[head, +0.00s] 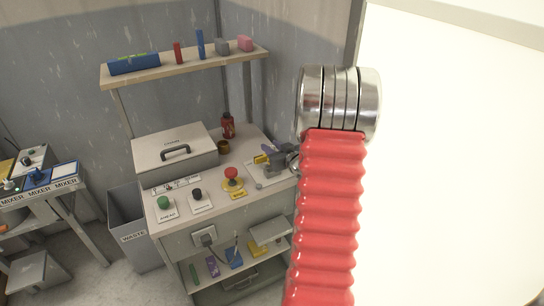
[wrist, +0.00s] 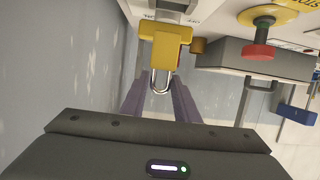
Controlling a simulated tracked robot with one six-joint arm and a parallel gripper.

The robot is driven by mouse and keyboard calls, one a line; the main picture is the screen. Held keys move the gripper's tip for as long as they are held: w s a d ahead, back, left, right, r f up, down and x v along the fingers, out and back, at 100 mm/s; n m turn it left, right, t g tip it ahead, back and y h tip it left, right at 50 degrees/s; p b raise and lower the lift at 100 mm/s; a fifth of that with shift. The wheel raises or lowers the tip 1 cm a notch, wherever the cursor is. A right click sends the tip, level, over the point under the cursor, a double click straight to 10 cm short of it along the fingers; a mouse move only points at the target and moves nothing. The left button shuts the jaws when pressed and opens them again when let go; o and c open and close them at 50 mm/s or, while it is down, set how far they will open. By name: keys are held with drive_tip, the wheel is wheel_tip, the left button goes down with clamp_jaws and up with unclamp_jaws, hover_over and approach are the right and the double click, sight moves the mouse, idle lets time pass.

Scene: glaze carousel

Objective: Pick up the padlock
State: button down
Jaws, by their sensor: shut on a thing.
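The padlock has a yellow body (wrist: 165,42) and a silver shackle (wrist: 161,80), seen in the wrist view. The purple-grey fingers of my gripper (wrist: 160,88) reach to it from below in the picture and are shut on it. In the head view, the padlock (head: 261,159) is a small yellow patch at the back right of the bench, beside a grey fitting. My gripper (head: 281,153) is there too, partly hidden behind my red arm. I cannot tell whether the padlock touches the fitting or the plate under it.
A grey lidded box (head: 174,150), a brown cup (head: 223,147) and a red bottle (head: 228,126) stand on the bench. A red mushroom button (head: 231,173) stands up left of the gripper. A loaded shelf (head: 185,66) hangs above. A waste bin (head: 128,220) is at left.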

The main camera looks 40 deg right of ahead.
drive_tip(key=shift+r, duration=2.2)
